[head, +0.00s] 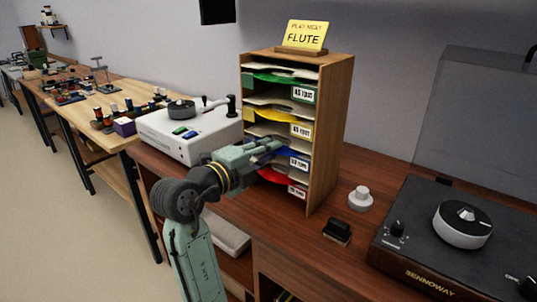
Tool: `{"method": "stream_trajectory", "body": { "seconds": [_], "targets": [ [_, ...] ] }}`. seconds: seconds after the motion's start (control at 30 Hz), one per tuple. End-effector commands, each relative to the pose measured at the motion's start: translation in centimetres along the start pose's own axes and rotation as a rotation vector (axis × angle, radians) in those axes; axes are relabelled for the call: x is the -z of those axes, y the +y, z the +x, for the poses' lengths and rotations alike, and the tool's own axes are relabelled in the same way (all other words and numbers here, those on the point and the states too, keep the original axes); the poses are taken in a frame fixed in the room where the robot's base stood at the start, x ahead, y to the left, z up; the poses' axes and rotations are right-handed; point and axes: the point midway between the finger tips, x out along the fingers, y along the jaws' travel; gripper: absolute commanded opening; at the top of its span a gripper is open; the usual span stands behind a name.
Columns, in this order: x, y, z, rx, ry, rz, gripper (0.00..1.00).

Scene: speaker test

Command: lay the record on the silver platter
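The silver platter (462,224) sits on a black turntable (425,262) at the right, with nothing seen lying on it. A wooden rack (331,130) holds several thin sleeves or records in slots with green, yellow, blue and red parts. I cannot tell which one is the task's record. My gripper (276,147) is at the left front of the rack, near the blue (288,153) slot and above the red (272,175) one. Its fingertips are small and partly merged with the rack, so I cannot tell whether they hold anything.
A yellow card (304,36) reading "PLAY NEXT FLUTE" stands on the rack. A white device (192,130) is left of it. A white knobbed piece (360,198) and a small black block (338,231) lie between rack and turntable. A clear lid (480,110) stands behind the turntable.

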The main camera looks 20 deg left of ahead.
Motion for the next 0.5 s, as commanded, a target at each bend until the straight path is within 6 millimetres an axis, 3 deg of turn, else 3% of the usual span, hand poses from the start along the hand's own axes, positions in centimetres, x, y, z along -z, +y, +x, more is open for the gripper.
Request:
{"method": "stream_trajectory", "body": {
  "seconds": [0.33,0.5],
  "targets": [
    [0.0,-0.09,0.28,0.001,0.0,0.0,0.18],
    [0.0,-0.08,0.26,0.001,0.0,0.0,0.13]
  ]
}}
